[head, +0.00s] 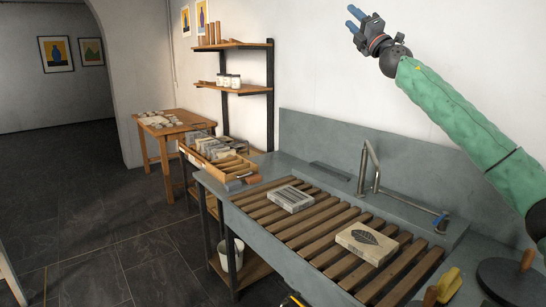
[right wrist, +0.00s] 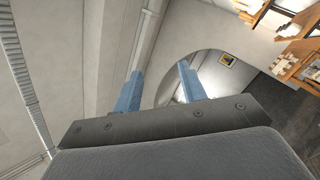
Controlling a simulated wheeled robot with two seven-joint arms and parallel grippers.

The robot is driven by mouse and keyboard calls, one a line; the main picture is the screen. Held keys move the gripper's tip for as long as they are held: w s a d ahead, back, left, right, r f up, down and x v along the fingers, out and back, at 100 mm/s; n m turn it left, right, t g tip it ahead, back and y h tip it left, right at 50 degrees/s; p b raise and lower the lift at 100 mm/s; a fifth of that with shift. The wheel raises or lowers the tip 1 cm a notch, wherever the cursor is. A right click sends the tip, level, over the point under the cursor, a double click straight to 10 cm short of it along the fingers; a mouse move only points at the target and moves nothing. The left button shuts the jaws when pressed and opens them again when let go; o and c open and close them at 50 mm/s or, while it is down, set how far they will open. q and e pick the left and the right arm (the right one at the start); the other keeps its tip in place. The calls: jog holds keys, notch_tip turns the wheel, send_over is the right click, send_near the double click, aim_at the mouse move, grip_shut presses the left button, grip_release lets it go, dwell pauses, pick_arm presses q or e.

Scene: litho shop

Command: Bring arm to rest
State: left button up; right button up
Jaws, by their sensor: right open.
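My right gripper (head: 354,18) is raised high at the top of the head view, well above the sink, at the end of my green-sleeved arm. Its two blue fingers stand apart with nothing between them. In the right wrist view the open fingers (right wrist: 160,92) point toward the wall and an archway.
Below is a grey sink (head: 295,243) with wooden slats, a tap (head: 368,170) and two stone blocks, one with a leaf print (head: 367,243). A yellow sponge (head: 449,284) lies at the right. Wall shelves (head: 233,88) stand at the back. The air around the gripper is clear.

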jog(key=s+a+f+m+g+h, duration=0.25)
jog(key=s+f+m+h, duration=0.4)
jog(key=f, duration=1.35)
jog(key=s+a+f+m+g+h, duration=0.1)
jog(key=s+f+m+g+h, duration=0.55)
jog(key=f, duration=1.45)
jog(key=s+a+f+m+g+h, duration=0.15)
jog(key=s+f+m, duration=0.65)
jog(key=f+m, duration=0.9)
jog(key=s+a+f+n+g, duration=0.1)
jog(key=s+f+g, duration=0.1)
jog(key=s+f, duration=1.1)
jog(key=s+f+n+g, duration=0.1)
jog(key=s+f+g, duration=0.1)
jog(key=s+f, duration=1.1)
jog(key=s+a+f+m+g, duration=0.1)
jog(key=s+f+g, duration=0.4)
jog(key=s+f, duration=1.3)
jog(key=shift+s+a+f+y, duration=0.3)
jog(key=shift+s+a+y, duration=0.15)
jog(key=shift+s, duration=0.3)
